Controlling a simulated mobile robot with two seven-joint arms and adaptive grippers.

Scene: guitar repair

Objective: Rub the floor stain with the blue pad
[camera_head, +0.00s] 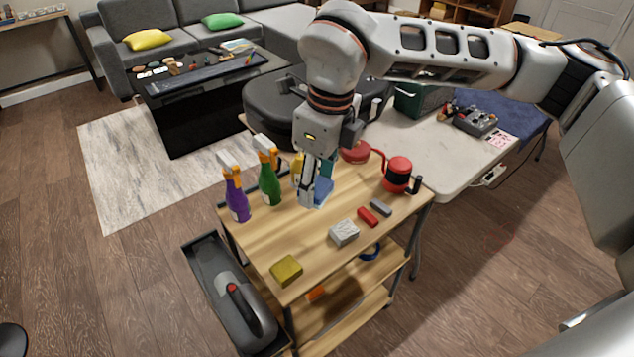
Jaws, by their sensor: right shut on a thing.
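My right gripper (311,196) points down over the wooden cart top. It is shut on the blue pad (323,188), which shows between and beside the fingers. The pad is at or just above the cart surface; I cannot tell whether it touches. A faint reddish mark, apparently the floor stain (500,237), lies on the wood floor right of the cart. My left gripper is not in view.
A white table (440,160) stands behind. Floor at right is clear.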

